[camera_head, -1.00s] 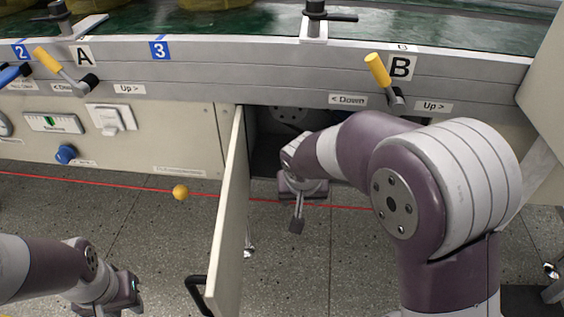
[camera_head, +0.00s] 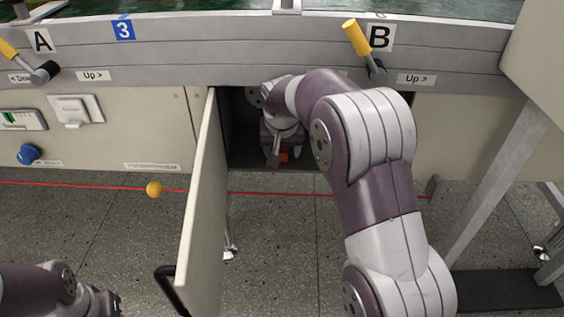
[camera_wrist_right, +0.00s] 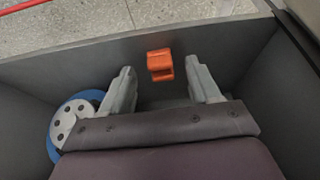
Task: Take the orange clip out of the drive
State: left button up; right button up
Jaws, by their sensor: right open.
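The orange clip (camera_wrist_right: 160,65) shows in the right wrist view, on the grey inside of the cabinet near its front edge. A bit of the orange clip (camera_head: 284,155) also shows in the head view, low in the cabinet opening. My right gripper (camera_wrist_right: 164,78) is open, its two fingers on either side of the clip's line, the clip just beyond and between the tips. The right gripper (camera_head: 278,160) is inside the cabinet in the head view, partly hidden by its wrist. My left gripper (camera_head: 112,305) is cut off at the bottom left, its fingers not clear.
The cabinet door (camera_head: 203,200) stands open to the left of my right arm.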

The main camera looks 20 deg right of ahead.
jog(key=shift+x, duration=1.15)
jog(key=shift+r, duration=0.15)
jog(key=shift+s, duration=0.1)
jog(key=c, duration=1.1)
jog(key=shift+r, duration=0.1)
